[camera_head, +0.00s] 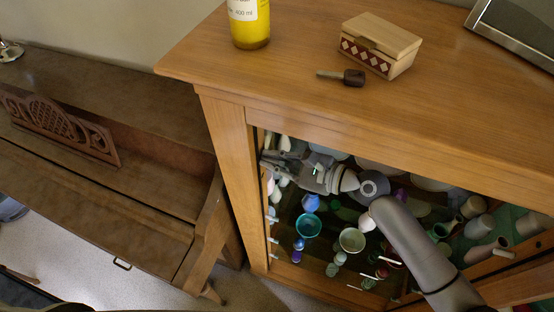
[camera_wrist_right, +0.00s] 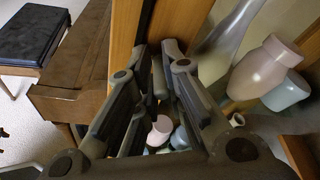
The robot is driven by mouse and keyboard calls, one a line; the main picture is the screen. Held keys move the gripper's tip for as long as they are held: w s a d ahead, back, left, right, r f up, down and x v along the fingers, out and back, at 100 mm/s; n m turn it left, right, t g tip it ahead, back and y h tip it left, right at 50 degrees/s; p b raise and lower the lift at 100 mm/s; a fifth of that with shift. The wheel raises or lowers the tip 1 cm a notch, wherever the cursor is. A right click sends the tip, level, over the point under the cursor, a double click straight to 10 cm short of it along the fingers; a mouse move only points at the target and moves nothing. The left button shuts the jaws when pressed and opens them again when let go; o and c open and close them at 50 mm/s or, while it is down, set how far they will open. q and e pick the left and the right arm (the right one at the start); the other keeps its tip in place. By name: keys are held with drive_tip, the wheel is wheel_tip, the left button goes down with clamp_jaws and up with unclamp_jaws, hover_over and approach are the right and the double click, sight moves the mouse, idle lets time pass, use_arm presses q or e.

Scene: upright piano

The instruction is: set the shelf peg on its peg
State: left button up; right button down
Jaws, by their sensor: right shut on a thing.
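My right gripper (camera_head: 272,158) is inside the glass-fronted cabinet (camera_head: 235,150), its fingertips close to the left front post. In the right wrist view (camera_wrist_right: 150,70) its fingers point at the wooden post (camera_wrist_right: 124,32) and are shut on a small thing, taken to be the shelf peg. The fingers mostly hide that thing, and I cannot make out its shape. I cannot tell whether it touches the cabinet wall. My left gripper is not in view.
Cups, bowls and vases crowd the cabinet, including a teal bowl (camera_head: 309,226) below my gripper and a pink vase (camera_wrist_right: 262,66) beside it. A yellow bottle (camera_head: 249,22), wooden box (camera_head: 380,45) and dark key-like object (camera_head: 345,77) are on top. A piano (camera_head: 110,170) stands left.

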drive_tip(key=c, duration=1.4)
unclamp_jaws()
drive_tip(key=shift+c, duration=0.2)
drive_tip(key=v, duration=0.7)
drive_tip(key=shift+d, duration=0.15)
drive_tip(key=shift+s, duration=0.15)
